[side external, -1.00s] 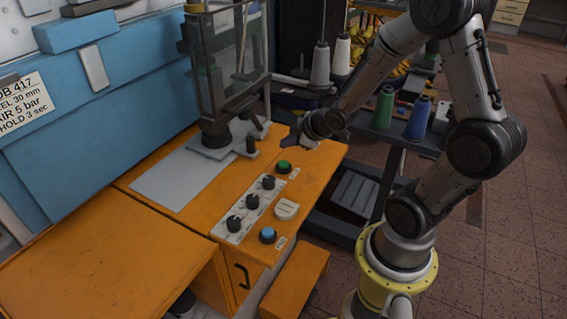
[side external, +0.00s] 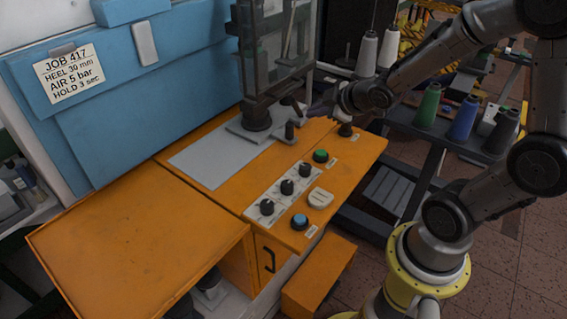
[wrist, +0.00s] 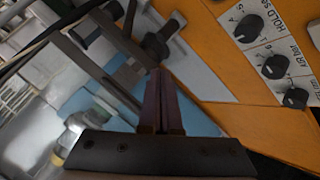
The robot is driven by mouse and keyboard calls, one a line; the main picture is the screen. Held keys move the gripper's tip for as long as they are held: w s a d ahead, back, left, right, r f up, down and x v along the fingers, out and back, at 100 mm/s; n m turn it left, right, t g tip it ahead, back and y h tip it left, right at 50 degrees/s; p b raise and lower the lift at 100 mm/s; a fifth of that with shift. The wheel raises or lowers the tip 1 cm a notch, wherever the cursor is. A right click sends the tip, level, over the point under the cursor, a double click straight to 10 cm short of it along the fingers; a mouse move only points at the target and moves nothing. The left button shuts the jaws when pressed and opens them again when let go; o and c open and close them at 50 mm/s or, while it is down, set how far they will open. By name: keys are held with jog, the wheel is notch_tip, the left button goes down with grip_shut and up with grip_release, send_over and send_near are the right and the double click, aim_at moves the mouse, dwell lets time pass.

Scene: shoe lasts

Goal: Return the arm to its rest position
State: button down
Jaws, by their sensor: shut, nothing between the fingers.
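My gripper (side external: 322,108) hangs in the air above the far end of the orange console, to the right of the press base. In the wrist view its two dark fingers (wrist: 160,80) lie together, shut with nothing between them. The fingers are small and dark in the side view. My arm is still bent and reaches left over the dark cart from its yellow base. A black knob (side external: 345,130) stands on the console below the gripper, apart from it.
The press frame (side external: 257,120) stands close left of the gripper. The console carries a green button (side external: 320,156), black dials (side external: 287,187), a white switch (side external: 320,198) and a blue button (side external: 299,222). Thread cones, including a green one (side external: 428,105), stand on the cart under my arm.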

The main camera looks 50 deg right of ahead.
jog(key=s+a+r+m+y, duration=0.1)
jog(key=s+a+r+m, duration=0.1)
jog(key=s+a+r, duration=0.75)
jog(key=s+a+f+m+g+y, duration=0.1)
jog(key=s+m+g, duration=0.3)
jog(key=s, duration=0.6)
jog(key=shift+s+a+f+g+y, duration=0.3)
jog(key=shift+a+f, duration=0.25)
jog(key=shift+f, duration=0.15)
